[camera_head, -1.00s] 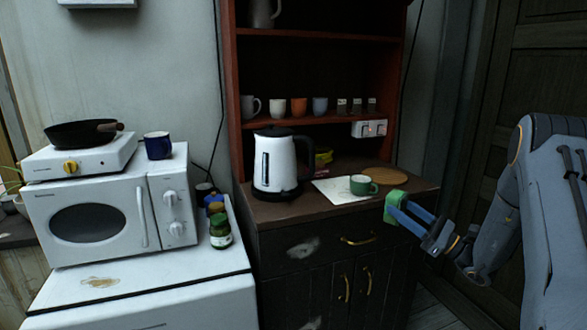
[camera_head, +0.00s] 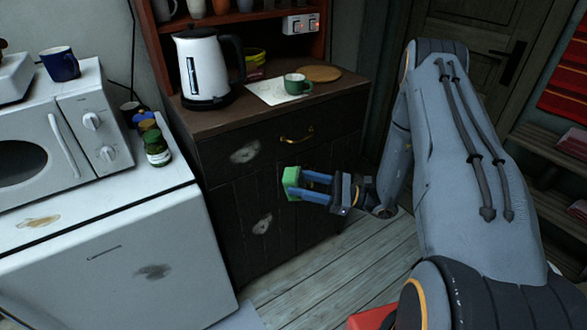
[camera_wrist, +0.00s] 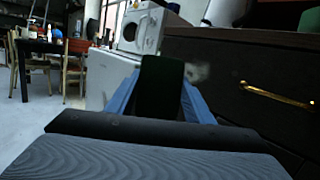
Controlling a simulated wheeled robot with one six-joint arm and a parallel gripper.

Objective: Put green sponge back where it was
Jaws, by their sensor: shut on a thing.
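The green sponge (camera_head: 290,183) is between the blue fingers of my gripper (camera_head: 298,185), in front of the dark cabinet's doors and below its drawer. My gripper is shut on it and holds it in the air, clear of the floor. In the wrist view the sponge (camera_wrist: 161,88) looks dark and stands upright between the two fingertips. Its far side is hidden.
The dark cabinet (camera_head: 230,128) carries a white kettle (camera_head: 201,68), a green mug (camera_head: 297,84) on white paper, and a round wooden board (camera_head: 320,73). A microwave (camera_head: 50,125) and a green-lidded jar (camera_head: 157,148) stand on the white appliance (camera_head: 100,245) at left. Floor (camera_head: 345,265) is clear.

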